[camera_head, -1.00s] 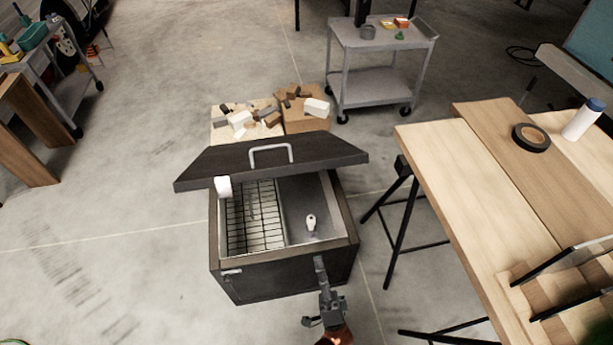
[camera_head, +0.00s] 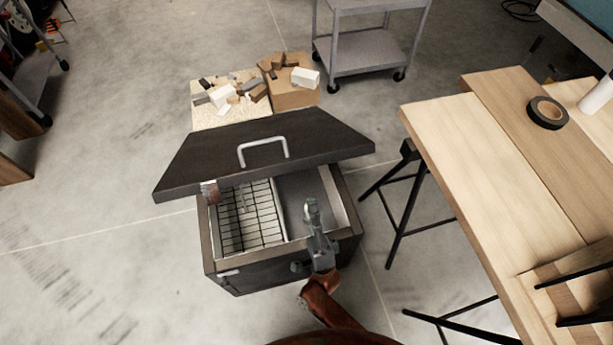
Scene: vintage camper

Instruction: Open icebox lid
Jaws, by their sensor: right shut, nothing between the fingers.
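The icebox (camera_head: 348,222) is a dark box with a pale inside, standing on the concrete floor. Its black lid (camera_head: 205,160) is tilted up part way at the back, leaving the front of the box open. A light handle (camera_head: 263,150) is on the lid's upper face. Inside are a wire rack (camera_head: 250,216) on the left and a grey compartment on the right. My right gripper (camera_head: 311,207) is shut and empty, over the right part of the opening and below the lid's front edge. Contact with the lid cannot be seen. My left gripper is not in view.
Boxes of wood scraps (camera_head: 232,112) stand right behind the icebox. A wooden workbench (camera_head: 450,140) on black trestle legs is to the right, with a tape roll (camera_head: 547,112). A grey cart (camera_head: 365,52) stands behind.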

